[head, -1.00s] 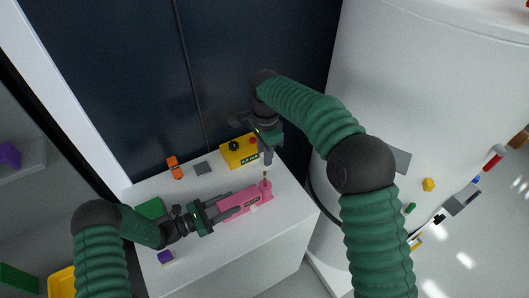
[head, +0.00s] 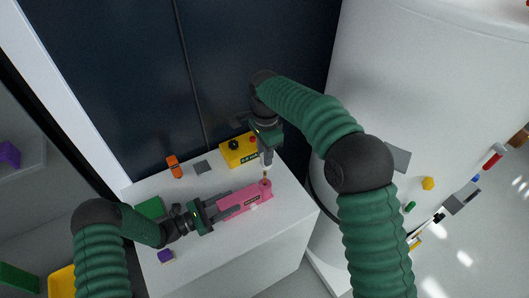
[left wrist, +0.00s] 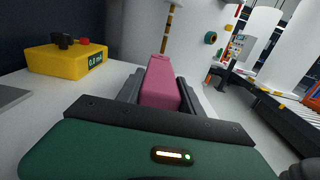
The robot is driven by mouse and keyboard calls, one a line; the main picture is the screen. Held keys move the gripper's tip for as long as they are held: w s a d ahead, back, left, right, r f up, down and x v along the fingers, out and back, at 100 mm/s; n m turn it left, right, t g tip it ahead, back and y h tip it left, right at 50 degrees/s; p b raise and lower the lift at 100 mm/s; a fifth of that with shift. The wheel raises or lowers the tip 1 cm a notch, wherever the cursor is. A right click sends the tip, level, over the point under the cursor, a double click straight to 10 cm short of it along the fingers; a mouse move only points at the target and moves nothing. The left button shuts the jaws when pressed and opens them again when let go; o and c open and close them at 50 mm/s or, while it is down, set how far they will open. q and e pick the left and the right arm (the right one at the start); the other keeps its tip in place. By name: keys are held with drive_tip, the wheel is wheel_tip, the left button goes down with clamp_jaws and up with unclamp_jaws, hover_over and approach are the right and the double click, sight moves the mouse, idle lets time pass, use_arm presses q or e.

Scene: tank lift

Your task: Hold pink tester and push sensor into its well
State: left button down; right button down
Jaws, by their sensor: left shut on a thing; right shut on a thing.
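The pink tester (head: 240,202) is a long bar with a round well at its far right end. My left gripper (head: 216,208) is shut on its left part, over the white cabinet top. It also shows in the left wrist view (left wrist: 162,84) between the two fingers. My right gripper (head: 266,157) points down over the well end, shut on the thin sensor (head: 265,174). The sensor's tip is at or just above the well; I cannot tell whether it is inside. A thin banded rod (left wrist: 168,30), which looks like the sensor, stands upright beyond the tester.
A yellow box (head: 237,153) with a black knob and red button stands behind the tester. An orange item (head: 175,168), a grey plate (head: 202,168), a green block (head: 150,208) and a purple block (head: 165,256) also lie on the cabinet top (head: 235,243). A large white tank rises at right.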

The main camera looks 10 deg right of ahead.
drive_tip(key=shift+f, duration=3.55)
drive_tip(key=c, duration=1.1)
unclamp_jaws()
drive_tip(key=shift+c, duration=0.2)
wheel_tip(320, 180, up, 9)
use_arm(q)
drive_tip(key=c, duration=0.7)
unclamp_jaws()
